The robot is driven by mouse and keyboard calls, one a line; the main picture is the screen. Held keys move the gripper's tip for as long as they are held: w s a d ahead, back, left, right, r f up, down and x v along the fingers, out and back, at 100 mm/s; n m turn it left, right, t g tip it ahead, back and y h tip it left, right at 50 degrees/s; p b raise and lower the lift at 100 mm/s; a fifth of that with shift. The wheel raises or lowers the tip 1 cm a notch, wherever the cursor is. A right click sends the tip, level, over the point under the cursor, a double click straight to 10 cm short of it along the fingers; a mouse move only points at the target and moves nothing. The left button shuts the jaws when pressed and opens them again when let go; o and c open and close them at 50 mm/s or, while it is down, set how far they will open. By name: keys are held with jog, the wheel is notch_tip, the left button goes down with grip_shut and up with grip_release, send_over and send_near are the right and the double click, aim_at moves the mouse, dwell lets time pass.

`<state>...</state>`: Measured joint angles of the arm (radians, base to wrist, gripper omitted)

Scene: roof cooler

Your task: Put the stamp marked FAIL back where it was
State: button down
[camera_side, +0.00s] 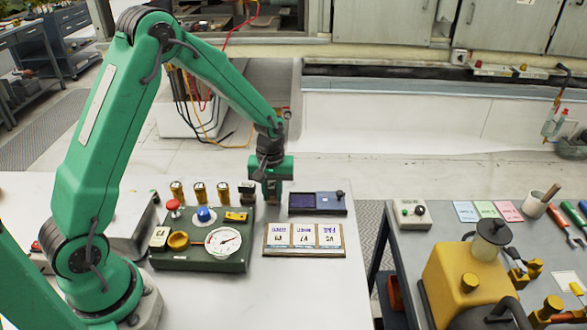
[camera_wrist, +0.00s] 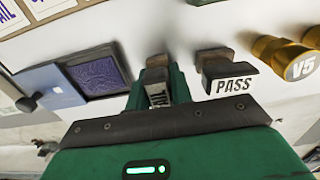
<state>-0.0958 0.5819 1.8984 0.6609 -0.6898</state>
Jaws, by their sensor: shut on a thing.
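My gripper (camera_side: 272,194) is shut on a stamp in the gap between the ink pad and the other stamp. In the wrist view the held stamp (camera_wrist: 157,94) shows a brown part and a partly hidden white label, which looks like FAIL. Whether its base touches the table cannot be told. The stamp marked PASS (camera_wrist: 229,78) stands just beside my gripper, apart from it; it also shows in the side view (camera_side: 247,189). The open ink pad (camera_wrist: 98,76) with its purple-blue surface lies on the other side; it also shows in the side view (camera_side: 302,201).
Brass fittings (camera_side: 199,192), one marked V5 in the wrist view (camera_wrist: 300,66), stand left of the PASS stamp. A green box with a gauge (camera_side: 223,241) and a framed board of cards (camera_side: 304,252) lie in front. The white table is clear nearer the camera.

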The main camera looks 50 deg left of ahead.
aim_at(272, 184)
jog(key=shift+f, duration=0.15)
jog(key=c, duration=1.2)
grip_release()
jog(key=shift+c, duration=0.2)
notch_tip(272, 184, up, 12)
jog(key=shift+f, duration=0.15)
jog(key=shift+r, duration=0.3)
